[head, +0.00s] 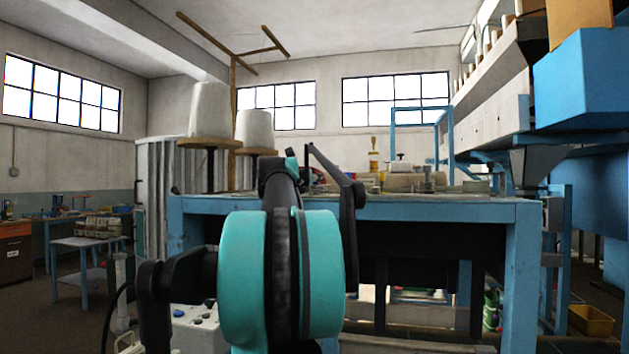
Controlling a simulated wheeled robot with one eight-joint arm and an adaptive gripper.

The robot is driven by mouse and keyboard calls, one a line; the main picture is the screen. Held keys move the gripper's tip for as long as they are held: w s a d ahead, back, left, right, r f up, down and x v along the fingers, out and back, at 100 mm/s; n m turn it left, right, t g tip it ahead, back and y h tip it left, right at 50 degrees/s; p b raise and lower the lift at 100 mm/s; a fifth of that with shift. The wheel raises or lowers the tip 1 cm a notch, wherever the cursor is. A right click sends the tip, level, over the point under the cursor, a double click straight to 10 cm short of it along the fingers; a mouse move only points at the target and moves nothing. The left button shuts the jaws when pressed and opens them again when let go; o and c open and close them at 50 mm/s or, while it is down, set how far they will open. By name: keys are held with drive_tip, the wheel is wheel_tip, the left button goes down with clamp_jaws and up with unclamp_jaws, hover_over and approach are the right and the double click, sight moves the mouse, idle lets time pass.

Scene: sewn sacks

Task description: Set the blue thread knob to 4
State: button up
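A small white panel or box (200,330) with a few small knobs shows low at the left, partly behind my arm. One small knob on it looks blue (180,313). It is too small to read any numbers or a pointer setting, and I cannot tell whether it is the thread knob. My teal and black arm fills the lower middle of the view and hides much behind it. I cannot make out my gripper or its fingertips.
A blue-framed worktable (450,209) with items on top stands ahead. Two white thread cones (209,110) (254,131) rise at its left. Blue machinery (585,80) overhangs at the right. A yellow bin (591,321) sits on the floor. Open floor lies at the left.

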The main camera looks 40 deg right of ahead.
drive_tip(key=v, duration=0.7)
drive_tip(key=shift+s+a, duration=0.2)
drive_tip(key=shift+a, duration=0.1)
